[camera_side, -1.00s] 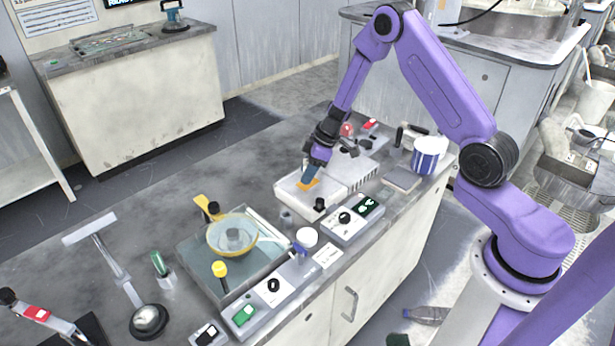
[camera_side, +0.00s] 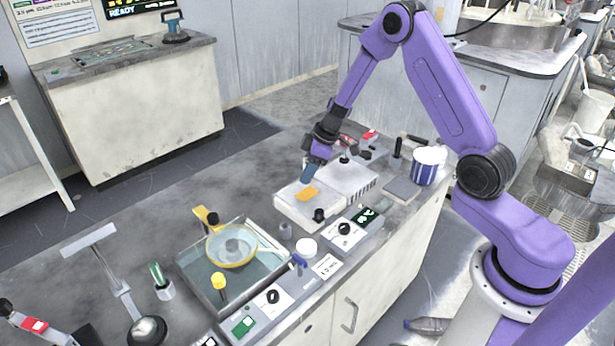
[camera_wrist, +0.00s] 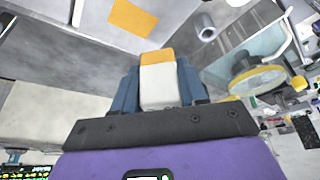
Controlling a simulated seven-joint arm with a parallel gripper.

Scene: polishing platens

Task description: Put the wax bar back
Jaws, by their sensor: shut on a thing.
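My gripper (camera_side: 310,172) hangs above and just behind the white flat-topped unit (camera_side: 285,203) in the side view. In the wrist view its blue fingers (camera_wrist: 159,86) are shut on a block with a white body and an orange end, which I take for the wax bar (camera_wrist: 160,82). The fingers hide the bar in the side view. A flat orange patch (camera_side: 307,194) lies on top of the white unit, apart from the gripper. It also shows in the wrist view (camera_wrist: 132,18).
A glass tray (camera_side: 190,262) with a yellow-rimmed bowl (camera_side: 231,246) stands to the left. A control box with a black knob (camera_side: 344,228) is in front. A striped cup (camera_side: 425,168) and a grey pad (camera_side: 401,190) stand right.

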